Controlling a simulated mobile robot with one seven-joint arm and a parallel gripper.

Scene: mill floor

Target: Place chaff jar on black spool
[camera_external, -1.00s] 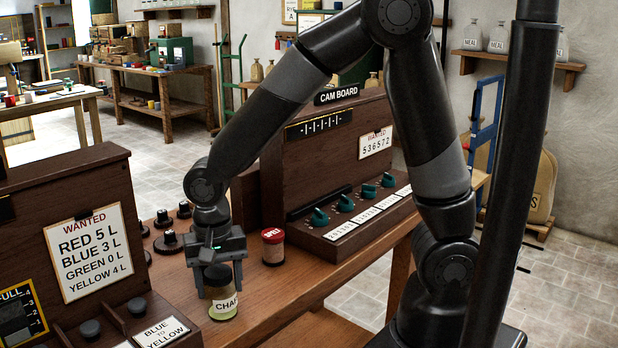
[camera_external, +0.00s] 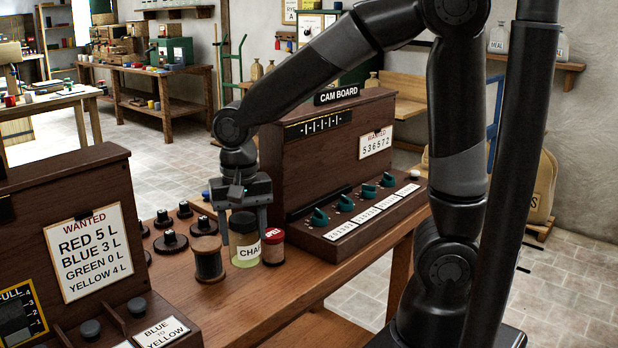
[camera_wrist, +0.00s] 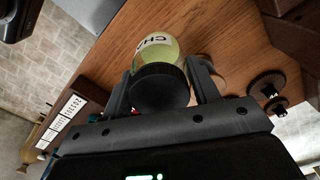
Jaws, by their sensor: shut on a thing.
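My gripper (camera_external: 243,226) is shut on the chaff jar (camera_external: 247,252), a clear yellowish jar with a black lid and a white label. The jar looks upright, with the fingers around its lid area; I cannot tell whether its base touches the table. The wrist view shows the jar (camera_wrist: 162,50) and its lid between the fingers. The black spool (camera_external: 208,264), dark-wound with wooden ends, stands upright on the table just left of the jar in the external view. Its top is bare.
A red-lidded jar (camera_external: 272,247) stands close on the right of the chaff jar. Several black knobbed discs (camera_external: 171,241) lie at the left. The cam board (camera_external: 335,165) stands behind right, the wanted-sign cabinet (camera_external: 70,225) front left. The bench front (camera_external: 265,300) is clear.

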